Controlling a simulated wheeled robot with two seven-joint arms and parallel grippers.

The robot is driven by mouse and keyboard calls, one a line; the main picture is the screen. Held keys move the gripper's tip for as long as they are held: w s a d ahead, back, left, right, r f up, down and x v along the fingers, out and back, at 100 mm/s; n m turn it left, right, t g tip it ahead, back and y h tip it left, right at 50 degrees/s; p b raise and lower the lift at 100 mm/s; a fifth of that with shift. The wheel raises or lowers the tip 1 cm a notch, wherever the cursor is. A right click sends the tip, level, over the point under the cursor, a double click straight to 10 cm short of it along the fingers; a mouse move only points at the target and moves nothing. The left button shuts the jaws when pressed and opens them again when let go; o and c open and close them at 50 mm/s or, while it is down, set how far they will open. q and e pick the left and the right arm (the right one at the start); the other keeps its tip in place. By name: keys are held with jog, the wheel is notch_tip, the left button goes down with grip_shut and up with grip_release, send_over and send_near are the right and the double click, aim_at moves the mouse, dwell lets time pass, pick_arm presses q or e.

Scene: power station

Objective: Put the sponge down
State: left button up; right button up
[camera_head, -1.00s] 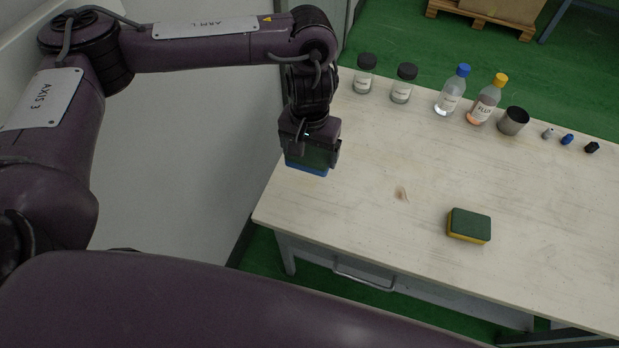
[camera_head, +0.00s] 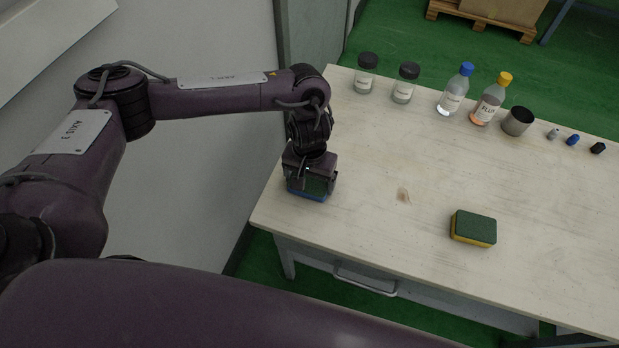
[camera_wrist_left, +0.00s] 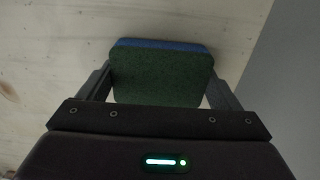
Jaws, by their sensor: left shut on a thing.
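My left gripper (camera_head: 309,186) is shut on a sponge with a green top and a blue lower layer (camera_head: 308,196). It is at the left end of the wooden table. In the left wrist view the sponge (camera_wrist_left: 160,78) sits between the two fingers, with the table surface close behind it. I cannot tell for certain whether its underside touches the table. A second sponge, green over yellow (camera_head: 473,228), lies on the table to the right, apart from the gripper. My right gripper is not in view.
The table (camera_head: 370,225) is clear around the held sponge. A grey wall stands left.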

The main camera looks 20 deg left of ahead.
aim_at(309, 180)
pick_arm(q)
jog(key=shift+f, duration=0.1)
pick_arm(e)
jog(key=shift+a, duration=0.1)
pick_arm(q)
jog(key=o, duration=0.6)
jog(key=shift+c, duration=0.2)
jog(key=shift+o, duration=1.2)
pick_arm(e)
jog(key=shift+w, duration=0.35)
pick_arm(q)
notch_tip(309, 180, up, 12)
jog(key=p, duration=0.2)
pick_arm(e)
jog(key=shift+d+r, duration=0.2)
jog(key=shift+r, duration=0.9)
